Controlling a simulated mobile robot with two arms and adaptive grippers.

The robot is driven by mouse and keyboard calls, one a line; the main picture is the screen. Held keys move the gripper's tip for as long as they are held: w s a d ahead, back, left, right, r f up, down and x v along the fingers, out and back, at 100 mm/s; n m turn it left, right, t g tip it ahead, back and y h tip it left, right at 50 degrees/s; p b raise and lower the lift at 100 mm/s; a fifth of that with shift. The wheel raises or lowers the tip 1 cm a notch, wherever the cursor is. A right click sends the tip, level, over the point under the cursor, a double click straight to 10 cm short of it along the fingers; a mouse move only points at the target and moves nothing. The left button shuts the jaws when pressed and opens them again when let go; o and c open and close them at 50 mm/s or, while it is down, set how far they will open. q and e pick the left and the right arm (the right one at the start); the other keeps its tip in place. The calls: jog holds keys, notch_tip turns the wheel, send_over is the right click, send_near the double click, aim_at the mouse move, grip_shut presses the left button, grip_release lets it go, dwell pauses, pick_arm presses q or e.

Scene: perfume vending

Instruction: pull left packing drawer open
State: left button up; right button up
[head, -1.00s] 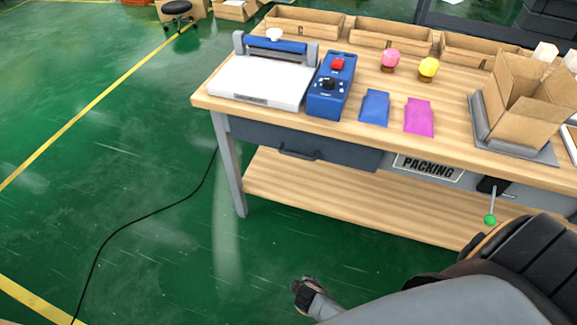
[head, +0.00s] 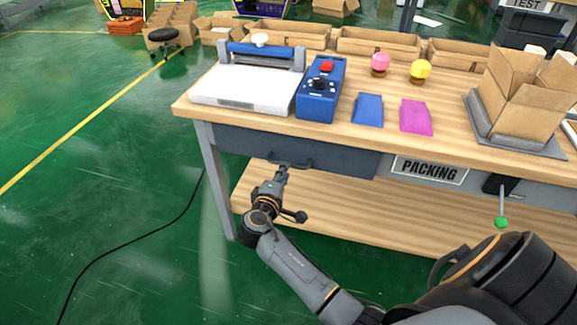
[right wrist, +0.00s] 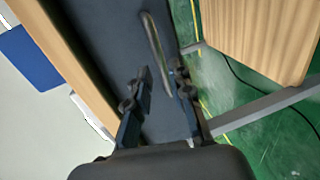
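The left packing drawer (head: 345,161) is a dark grey front under the left part of the packing table, and it looks closed. Its dark bar handle (head: 303,167) is on the lower middle of the front. My right gripper (head: 283,172) is at the handle's left part, reaching up from below. In the right wrist view, the gripper (right wrist: 160,82) has its two fingers apart, with the handle (right wrist: 152,38) running between and beyond the tips. I cannot tell whether a finger touches it. The drawer front (right wrist: 105,30) fills the middle there. My left gripper is not in view.
The wooden tabletop (head: 260,123) overhangs the drawer, and a lower shelf (head: 350,215) lies beneath. A table leg (head: 215,180) stands left of the gripper. A green-knobbed lever (head: 501,222) hangs at the right. A black cable (head: 150,238) crosses the open floor.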

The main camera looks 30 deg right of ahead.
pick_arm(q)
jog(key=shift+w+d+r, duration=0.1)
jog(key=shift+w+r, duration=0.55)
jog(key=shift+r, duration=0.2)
pick_arm(e)
jog(key=shift+x, duration=2.7)
grip_shut()
jog(key=shift+f, duration=0.1)
